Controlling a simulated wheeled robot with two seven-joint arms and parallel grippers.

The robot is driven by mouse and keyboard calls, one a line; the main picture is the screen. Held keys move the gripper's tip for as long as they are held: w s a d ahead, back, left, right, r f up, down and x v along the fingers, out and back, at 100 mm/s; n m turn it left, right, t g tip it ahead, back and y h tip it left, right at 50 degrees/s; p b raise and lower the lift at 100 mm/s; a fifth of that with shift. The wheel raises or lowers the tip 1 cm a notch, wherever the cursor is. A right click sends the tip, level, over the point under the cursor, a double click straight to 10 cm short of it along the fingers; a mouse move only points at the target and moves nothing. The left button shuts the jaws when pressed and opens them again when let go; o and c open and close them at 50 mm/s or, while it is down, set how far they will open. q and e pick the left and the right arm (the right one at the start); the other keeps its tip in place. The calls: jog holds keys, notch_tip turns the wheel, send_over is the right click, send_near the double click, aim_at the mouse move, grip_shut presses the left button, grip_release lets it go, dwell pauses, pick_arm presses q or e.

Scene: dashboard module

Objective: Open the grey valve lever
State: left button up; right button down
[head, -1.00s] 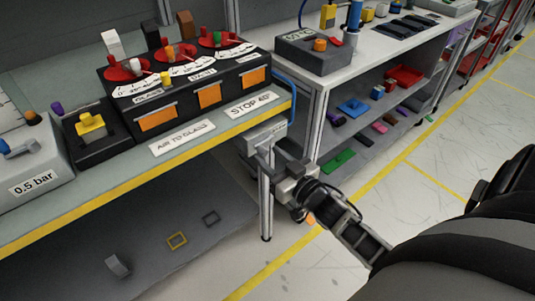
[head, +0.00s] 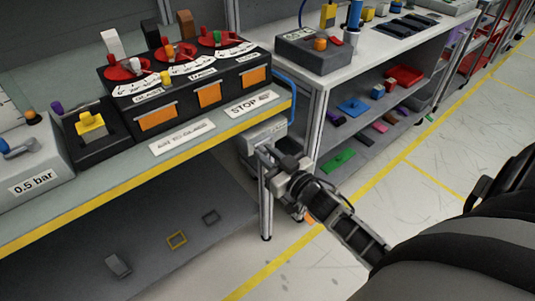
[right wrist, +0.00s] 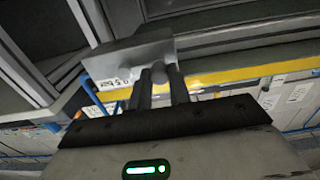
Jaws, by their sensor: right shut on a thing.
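A light grey valve body (head: 262,134) hangs under the front edge of the bench, at its right end, below the STOP label. In the right wrist view it is a grey block (right wrist: 125,60) with small dark marks on its lower left side. My right gripper (head: 267,154) reaches up to it from the lower right. In the right wrist view its two fingers (right wrist: 160,82) are closed around a small grey part, the valve lever (right wrist: 158,73), in front of the block. The fingers hide most of the lever. My left gripper is not in view.
The bench edge (head: 140,180) with its yellow strip runs just above my right gripper. A bench leg (head: 266,212) stands just below it. A blue hose (head: 287,88) curves by the bench end. A second shelving bench (head: 316,105) stands close on the right. Floor at front right is clear.

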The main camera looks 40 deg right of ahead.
pick_arm(q)
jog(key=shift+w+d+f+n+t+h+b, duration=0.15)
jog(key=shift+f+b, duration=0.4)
jog(key=shift+b, duration=0.95)
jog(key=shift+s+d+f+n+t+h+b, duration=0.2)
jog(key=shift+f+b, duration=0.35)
jog(key=shift+b, duration=0.9)
pick_arm(e)
jog(key=d+f+n, duration=0.4)
jog(key=f+n, duration=0.1)
jog(key=n, duration=1.2)
jog(key=shift+w+d+n, duration=0.15)
jog(key=shift+d+n, duration=0.15)
jog(key=shift+d, duration=0.05)
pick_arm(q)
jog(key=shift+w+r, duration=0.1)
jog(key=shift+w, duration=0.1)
pick_arm(e)
jog(key=c, duration=1.3)
grip_release()
jog(key=shift+d, duration=0.1)
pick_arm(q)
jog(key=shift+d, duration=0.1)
